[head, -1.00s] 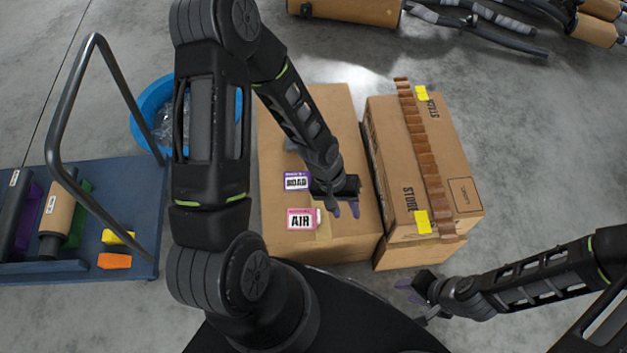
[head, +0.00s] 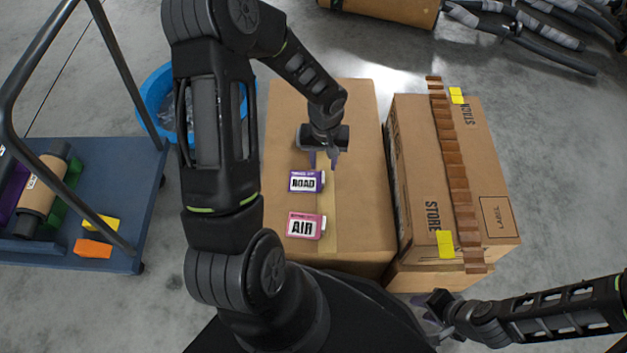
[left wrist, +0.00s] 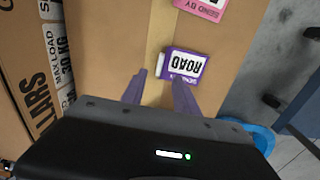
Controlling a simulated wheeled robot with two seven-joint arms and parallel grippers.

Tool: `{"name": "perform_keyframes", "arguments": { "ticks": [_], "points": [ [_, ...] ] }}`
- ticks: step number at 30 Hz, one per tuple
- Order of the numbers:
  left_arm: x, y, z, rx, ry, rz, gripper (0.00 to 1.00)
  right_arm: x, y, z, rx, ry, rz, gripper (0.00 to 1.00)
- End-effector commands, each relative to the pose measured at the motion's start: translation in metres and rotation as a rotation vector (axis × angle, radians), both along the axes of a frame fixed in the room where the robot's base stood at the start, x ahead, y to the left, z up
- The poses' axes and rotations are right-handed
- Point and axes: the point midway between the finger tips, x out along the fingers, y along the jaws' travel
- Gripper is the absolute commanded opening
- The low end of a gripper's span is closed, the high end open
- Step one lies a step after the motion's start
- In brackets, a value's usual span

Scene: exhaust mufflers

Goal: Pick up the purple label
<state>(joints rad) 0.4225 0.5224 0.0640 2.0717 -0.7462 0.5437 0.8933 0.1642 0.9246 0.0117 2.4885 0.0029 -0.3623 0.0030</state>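The purple label (head: 306,181), marked ROAD, lies flat on top of a cardboard box (head: 357,170). It also shows in the left wrist view (left wrist: 184,65), just beyond my left fingertips. My left gripper (head: 323,163) points down over the box, a little behind the label in the head view. Its two purple fingers (left wrist: 157,78) are apart with nothing between them. One finger is near the label's edge; I cannot tell whether it touches. My right gripper (head: 432,318) is low at the bottom right, partly blurred into the dark parts around it, its fingers hard to make out.
A pink AIR label (head: 305,226) lies just in front of the purple one. A second box (head: 455,170) with a brown serrated strip stands close on the right. A blue cart (head: 120,200) and blue bin (head: 152,95) are left.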

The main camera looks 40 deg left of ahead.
Motion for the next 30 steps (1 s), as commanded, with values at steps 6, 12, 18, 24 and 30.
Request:
{"name": "perform_keyframes", "arguments": {
  "ticks": [6,12,18,24,30],
  "points": [
    [0.0,0.0,-0.008,-0.001,-0.002,-0.001,0.36,0.001,-0.001,-0.003,-0.001,-0.002,-0.003,0.36],
    [0.0,0.0,-0.011,-0.001,-0.001,-0.001,0.36,0.001,-0.001,-0.005,-0.001,-0.002,-0.003,0.36],
    [0.0,0.001,-0.037,-0.001,0.002,0.0,0.36,0.004,-0.004,-0.018,-0.006,-0.006,-0.009,0.36],
    [0.001,0.001,-0.06,-0.002,-0.001,0.0,0.36,0.006,-0.005,-0.027,-0.009,-0.011,-0.015,0.36],
    [0.001,0.001,-0.06,-0.001,-0.002,-0.001,0.36,0.006,-0.005,-0.026,-0.009,-0.011,-0.015,0.36]
  ]
}}
